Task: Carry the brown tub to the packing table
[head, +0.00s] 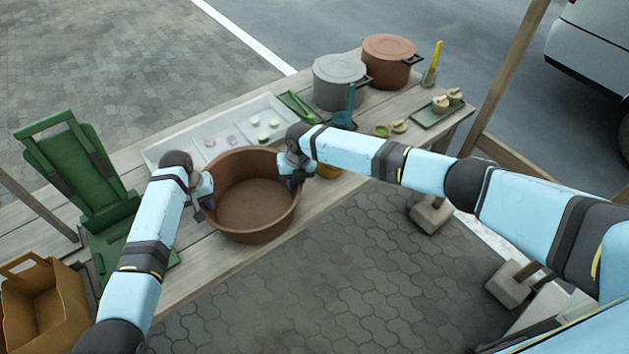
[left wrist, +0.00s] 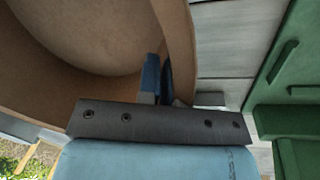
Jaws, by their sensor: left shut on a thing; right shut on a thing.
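The brown tub (head: 252,208) is round, wide and empty. It appears level at the front edge of the wooden table (head: 190,285); I cannot tell whether it rests on the planks or hangs just above them. My left gripper (head: 206,196) is shut on the tub's left rim. The left wrist view shows its fingers (left wrist: 157,78) on either side of the tub wall (left wrist: 178,40). My right gripper (head: 295,174) is shut on the tub's right rim, its fingertips partly hidden by the wrist. Nothing in view is marked as the packing table.
A white tray (head: 185,152) with small pieces lies behind the tub. A grey pot (head: 339,82), a brown lidded pot (head: 388,62) and a green board (head: 436,112) stand farther right. Paved floor lies in front.

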